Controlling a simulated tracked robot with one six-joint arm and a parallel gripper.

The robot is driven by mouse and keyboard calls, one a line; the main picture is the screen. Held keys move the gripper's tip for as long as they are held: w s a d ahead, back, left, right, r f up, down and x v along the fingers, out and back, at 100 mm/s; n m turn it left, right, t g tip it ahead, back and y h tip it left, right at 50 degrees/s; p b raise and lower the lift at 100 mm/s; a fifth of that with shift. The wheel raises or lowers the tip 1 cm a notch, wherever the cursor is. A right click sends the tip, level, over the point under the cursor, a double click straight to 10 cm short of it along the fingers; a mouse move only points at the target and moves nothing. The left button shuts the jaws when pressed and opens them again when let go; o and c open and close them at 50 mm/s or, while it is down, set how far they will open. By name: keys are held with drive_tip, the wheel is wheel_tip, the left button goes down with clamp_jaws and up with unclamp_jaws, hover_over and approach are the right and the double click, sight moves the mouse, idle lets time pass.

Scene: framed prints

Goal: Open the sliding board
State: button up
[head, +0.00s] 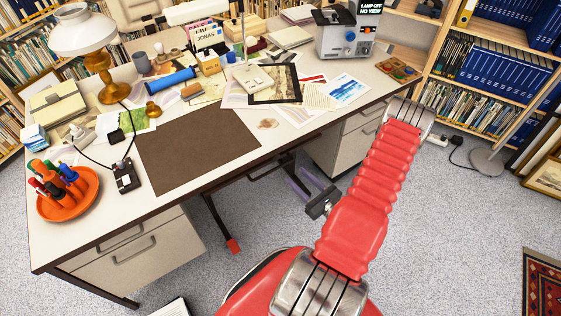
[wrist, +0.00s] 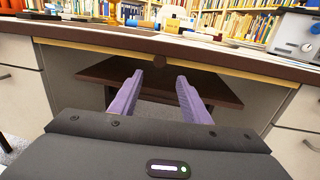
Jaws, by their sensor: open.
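The sliding board shows in the wrist view as a thin light-wood edge (wrist: 100,50) just under the dark front edge of the desk top. A round brown knob (wrist: 172,64) sits near the middle of that edge. My gripper (wrist: 159,78) is open and empty, its two purple fingers pointing toward the desk front, with the knob beyond and slightly above the tips. I see no contact with the knob. In the head view my gripper (head: 298,176) is low in front of the desk; the board edge and knob cannot be made out there.
The desk (head: 180,205) has drawer units (head: 130,255) on the left and right, with an open knee space between. A dark shelf (wrist: 215,88) lies inside that space. The desk top holds a lamp, papers and an orange pen tray (head: 70,205). Carpet in front is mostly clear.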

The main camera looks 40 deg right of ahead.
sight(277, 157)
drive_tip(key=shift+w+d, duration=0.15)
drive_tip(key=shift+w, duration=2.5)
drive_tip(key=shift+w+d, duration=0.1)
drive_tip(key=shift+w, duration=2.5)
drive_tip(key=shift+c, duration=0.6)
clamp_jaws()
